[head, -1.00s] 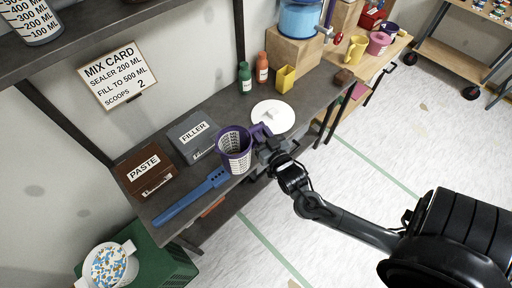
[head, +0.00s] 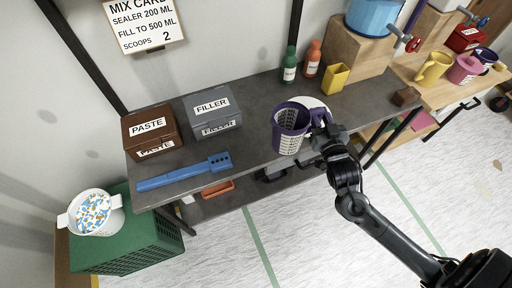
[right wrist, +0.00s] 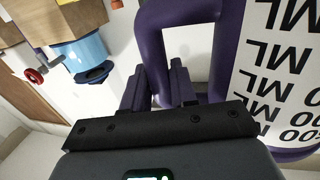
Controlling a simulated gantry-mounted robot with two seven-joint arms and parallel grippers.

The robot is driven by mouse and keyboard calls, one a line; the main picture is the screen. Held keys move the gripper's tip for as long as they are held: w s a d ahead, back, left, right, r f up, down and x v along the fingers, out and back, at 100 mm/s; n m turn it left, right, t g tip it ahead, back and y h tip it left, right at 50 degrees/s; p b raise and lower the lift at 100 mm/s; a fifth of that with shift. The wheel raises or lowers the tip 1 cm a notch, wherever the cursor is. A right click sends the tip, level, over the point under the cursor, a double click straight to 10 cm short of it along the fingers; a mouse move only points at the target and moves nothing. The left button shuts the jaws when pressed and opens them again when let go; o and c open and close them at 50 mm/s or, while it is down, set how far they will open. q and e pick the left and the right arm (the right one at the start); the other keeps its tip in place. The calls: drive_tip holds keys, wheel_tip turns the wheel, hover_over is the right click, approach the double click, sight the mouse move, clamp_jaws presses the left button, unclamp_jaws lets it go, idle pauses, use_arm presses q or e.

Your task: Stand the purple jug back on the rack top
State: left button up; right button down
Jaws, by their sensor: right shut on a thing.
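The purple jug (head: 290,128) has a white printed scale label and looks roughly upright, its open mouth towards the camera. It shows at the front edge of the dark rack top (head: 255,140); whether its base touches the surface I cannot tell. My right gripper (head: 322,142) is shut on the jug's handle, on the jug's right side. In the right wrist view, the purple handle (right wrist: 150,55) runs to my fingers, and the label (right wrist: 275,70) fills the right side. My left gripper is not in view.
A white disc (head: 318,103) lies partly hidden behind the jug. Green (head: 289,68) and orange (head: 312,60) bottles and a yellow cup (head: 334,78) stand behind. The paste box (head: 150,133), filler box (head: 212,112) and blue bar (head: 185,174) are left, with bare surface between them and the jug.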

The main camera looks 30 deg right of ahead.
drive_tip(key=shift+a, duration=0.1)
drive_tip(key=shift+w+f, duration=0.1)
drive_tip(key=shift+w, duration=0.1)
drive_tip(key=w+a+f, duration=0.5)
drive_tip(key=w+f, duration=0.5)
drive_tip(key=shift+a+f+b, duration=0.2)
drive_tip(key=shift+b, duration=0.15)
drive_tip(key=shift+f, duration=0.1)
drive_tip(key=c, duration=0.9)
unclamp_jaws()
